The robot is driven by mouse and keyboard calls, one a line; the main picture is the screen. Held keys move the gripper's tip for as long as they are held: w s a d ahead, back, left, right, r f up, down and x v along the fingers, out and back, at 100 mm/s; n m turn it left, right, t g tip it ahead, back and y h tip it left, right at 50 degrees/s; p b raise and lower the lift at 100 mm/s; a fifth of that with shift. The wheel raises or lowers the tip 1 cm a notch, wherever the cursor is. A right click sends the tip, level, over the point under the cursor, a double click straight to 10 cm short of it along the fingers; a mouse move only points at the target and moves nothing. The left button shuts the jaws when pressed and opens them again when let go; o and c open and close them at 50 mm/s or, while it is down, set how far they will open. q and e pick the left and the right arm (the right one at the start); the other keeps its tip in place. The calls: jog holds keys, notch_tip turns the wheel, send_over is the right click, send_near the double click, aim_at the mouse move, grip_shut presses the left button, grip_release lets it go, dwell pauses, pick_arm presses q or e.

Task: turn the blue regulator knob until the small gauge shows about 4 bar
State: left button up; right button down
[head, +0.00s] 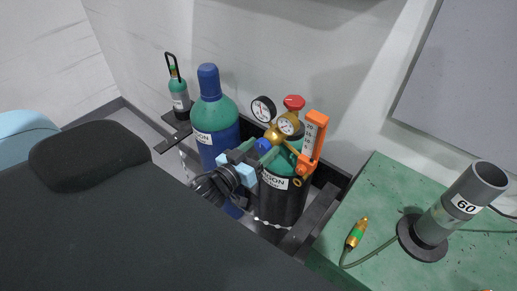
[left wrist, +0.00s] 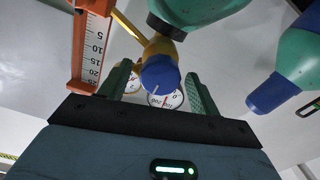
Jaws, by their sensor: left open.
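The blue regulator knob (head: 264,145) sits on the brass regulator of the black-bodied cylinder. In the left wrist view the blue knob (left wrist: 160,76) has a white mark and lies between the two green fingers. My left gripper (head: 259,151) is open around it, and the wrist view shows a gap on both sides (left wrist: 157,74). The small gauge (head: 286,126) faces up beside the larger gauge (head: 263,109). Its needle is too small to read. In the wrist view a gauge (left wrist: 166,99) is partly hidden behind the knob. My right gripper is not in view.
An orange flowmeter (head: 315,132) and a red valve wheel (head: 294,102) stand close to the regulator. A tall blue cylinder (head: 208,80) is left of it, with a small cylinder (head: 180,95) further left. A green bench (head: 375,190) with a grey tube marked 60 (head: 455,205) is right.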

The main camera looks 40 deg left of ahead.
pick_arm(q)
jog(key=shift+c, duration=0.2)
jog(key=c, duration=0.9)
jog(key=shift+c, duration=0.2)
